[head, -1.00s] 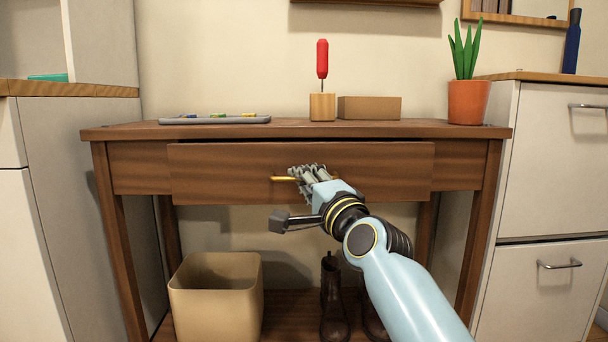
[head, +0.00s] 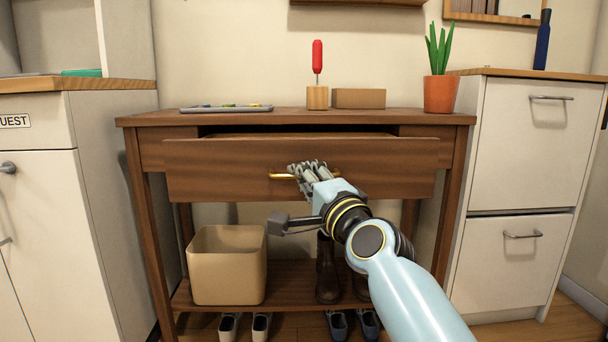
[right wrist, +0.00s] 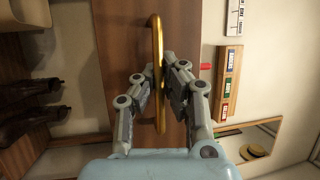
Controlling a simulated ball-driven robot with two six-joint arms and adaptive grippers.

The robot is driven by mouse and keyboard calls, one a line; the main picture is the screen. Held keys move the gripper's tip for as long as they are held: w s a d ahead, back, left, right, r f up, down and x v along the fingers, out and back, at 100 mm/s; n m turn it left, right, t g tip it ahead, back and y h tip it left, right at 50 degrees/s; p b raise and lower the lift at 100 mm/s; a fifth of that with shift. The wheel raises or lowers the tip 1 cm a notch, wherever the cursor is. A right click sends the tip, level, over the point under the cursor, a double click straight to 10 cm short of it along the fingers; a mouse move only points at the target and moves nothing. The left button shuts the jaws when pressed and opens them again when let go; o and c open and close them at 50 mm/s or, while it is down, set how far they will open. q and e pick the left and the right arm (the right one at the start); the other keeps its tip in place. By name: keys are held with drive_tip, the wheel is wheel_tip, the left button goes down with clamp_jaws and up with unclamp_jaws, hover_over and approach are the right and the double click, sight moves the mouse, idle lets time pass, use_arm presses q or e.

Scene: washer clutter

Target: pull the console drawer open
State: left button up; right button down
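The console drawer (head: 225,170) stands partly pulled out of the wooden console, with a dark gap above its front. Its gold handle (head: 281,176) sits at the middle of the front. My right gripper (head: 303,171) is at the handle and hides part of it. In the right wrist view the handle (right wrist: 155,35) runs between the two fingers of the gripper (right wrist: 156,76), which are shut around it. My left gripper is in neither view.
On the console top (head: 420,117) are a grey tray (head: 226,108), a red-handled tool in a wooden block (head: 317,97), a cardboard-coloured box (head: 358,98) and a potted plant (head: 440,94). A tan bin (head: 228,278) and boots (head: 327,272) stand on the lower shelf. White cabinets flank both sides.

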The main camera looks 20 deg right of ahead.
drive_tip(key=shift+f, duration=0.25)
drive_tip(key=c, duration=1.4)
unclamp_jaws()
drive_tip(key=shift+r, duration=0.1)
drive_tip(key=v, duration=1.2)
